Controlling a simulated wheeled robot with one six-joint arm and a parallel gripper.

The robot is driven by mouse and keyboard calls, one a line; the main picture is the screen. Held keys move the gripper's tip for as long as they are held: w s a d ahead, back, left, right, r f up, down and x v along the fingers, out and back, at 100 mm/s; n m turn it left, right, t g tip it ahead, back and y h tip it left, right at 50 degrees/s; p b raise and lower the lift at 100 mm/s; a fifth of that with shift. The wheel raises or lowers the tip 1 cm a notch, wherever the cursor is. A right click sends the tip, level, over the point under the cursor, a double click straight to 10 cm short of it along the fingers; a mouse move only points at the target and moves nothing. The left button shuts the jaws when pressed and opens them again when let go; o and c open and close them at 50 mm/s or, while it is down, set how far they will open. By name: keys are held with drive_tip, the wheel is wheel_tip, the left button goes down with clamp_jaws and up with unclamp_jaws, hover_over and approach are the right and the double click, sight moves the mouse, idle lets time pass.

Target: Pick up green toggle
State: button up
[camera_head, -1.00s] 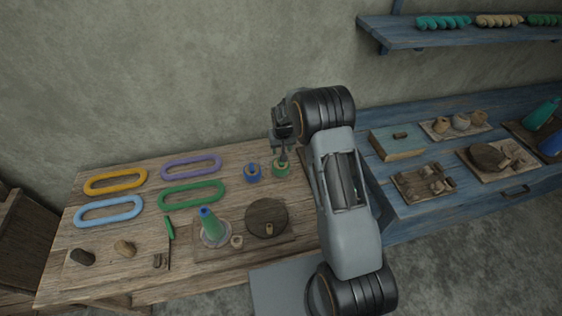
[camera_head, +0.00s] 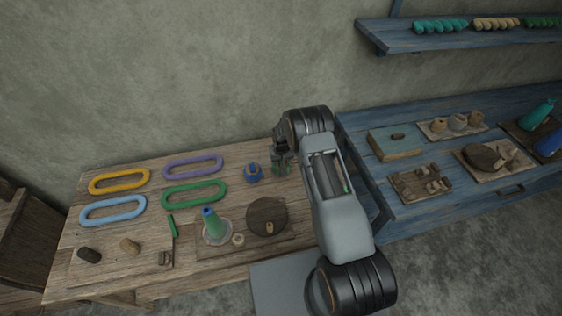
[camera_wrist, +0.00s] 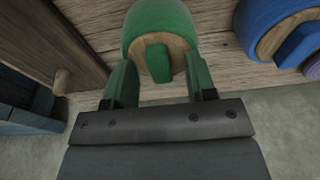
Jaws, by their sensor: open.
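The green toggle (camera_wrist: 157,62) is a small upright green bar on a wooden disc set in a rounded green body (camera_wrist: 158,22). My gripper (camera_wrist: 160,78) is open, with one finger on each side of the toggle and a visible gap to it. In the head view my gripper (camera_head: 281,160) is at the back right of the wooden table and hides most of the green piece. A similar blue piece with a blue toggle (camera_wrist: 303,45) stands to the right in the wrist view; it also shows in the head view (camera_head: 253,173), left of my gripper.
The wooden table (camera_head: 130,235) holds several coloured rings, including a green ring (camera_head: 194,194), a cone of thread (camera_head: 212,223) and a round dark wooden disc (camera_head: 267,215). A blue bench (camera_head: 390,140) with trays stands to the right. The wall is close behind.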

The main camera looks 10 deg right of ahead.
drive_tip(key=shift+s+f, duration=0.15)
drive_tip(key=shift+f, duration=0.15)
